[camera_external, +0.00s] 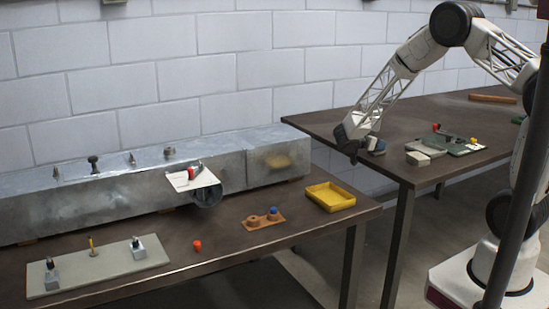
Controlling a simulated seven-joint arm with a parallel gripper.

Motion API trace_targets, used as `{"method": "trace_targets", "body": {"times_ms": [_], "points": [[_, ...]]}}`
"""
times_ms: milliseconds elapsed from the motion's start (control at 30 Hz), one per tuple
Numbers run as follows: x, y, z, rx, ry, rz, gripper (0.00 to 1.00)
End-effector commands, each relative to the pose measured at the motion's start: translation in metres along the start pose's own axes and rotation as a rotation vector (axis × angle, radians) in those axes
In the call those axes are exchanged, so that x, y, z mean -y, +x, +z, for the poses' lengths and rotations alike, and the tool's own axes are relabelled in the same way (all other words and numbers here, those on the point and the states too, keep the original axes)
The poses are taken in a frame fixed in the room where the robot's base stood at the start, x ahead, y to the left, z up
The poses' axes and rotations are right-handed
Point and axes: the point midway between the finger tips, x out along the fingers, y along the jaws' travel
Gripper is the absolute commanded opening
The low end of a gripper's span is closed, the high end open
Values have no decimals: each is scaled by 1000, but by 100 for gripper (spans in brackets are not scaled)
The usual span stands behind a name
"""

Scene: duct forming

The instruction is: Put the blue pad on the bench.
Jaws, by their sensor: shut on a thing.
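My gripper (368,148) is over the left front edge of the right-hand bench (450,108), pointing down. It is shut on a small grey-blue thing (378,146) with a pale part. The thing is too small and too covered by the fingers to tell whether it is the blue pad. I cannot tell whether it touches the bench top. A small round blue piece (273,213) sits on an orange-brown board (262,222) on the left-hand bench (215,262), beside a brown round piece (253,221).
A yellow tray (331,196) stands at the left bench's right end. A long metal duct (120,185) runs along its back, with a white plate (192,179) on it. A grey board (100,265) and red knob (197,245) lie in front. Grey fixtures (458,143) stand right of my gripper.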

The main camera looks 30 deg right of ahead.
Motion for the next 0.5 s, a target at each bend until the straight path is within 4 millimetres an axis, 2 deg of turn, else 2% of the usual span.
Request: {"method": "trace_targets", "body": {"times_ms": [267, 500], "points": [[0, -2, -6, 0, 1, 0, 12], [0, -9, -28, 0, 3, -1, 12]]}}
